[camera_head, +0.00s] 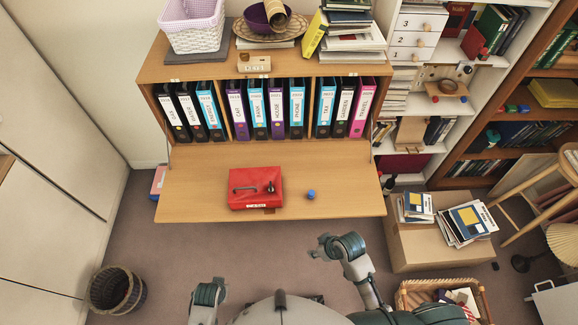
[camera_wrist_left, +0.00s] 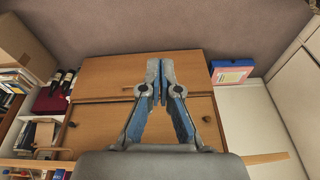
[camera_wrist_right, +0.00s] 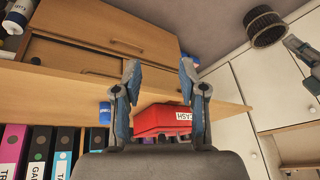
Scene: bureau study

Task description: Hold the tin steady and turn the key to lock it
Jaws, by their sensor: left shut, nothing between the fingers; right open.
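A red cash tin (camera_head: 243,200) lies on the fold-down wooden flap, its black carry handle (camera_head: 243,189) on the lid. A small dark key (camera_head: 270,187) shows at the right part of the lid; its exact turn is too small to tell. In the right wrist view the tin (camera_wrist_right: 158,124) shows its CASH label, beyond and between the spread fingers, not touched. My right gripper (camera_wrist_right: 158,70) is open and empty. My left gripper (camera_wrist_left: 160,70) is shut and empty; the tin is out of the left wrist view. Both arms are in front of the flap in the head view.
The flap (camera_head: 350,205) is mostly bare around the tin. A small blue object (camera_head: 310,194) stands right of it. Upright binders (camera_head: 265,110) fill the cabinet behind. A box with books (camera_head: 430,240) and a wicker basket (camera_head: 116,290) stand on the floor.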

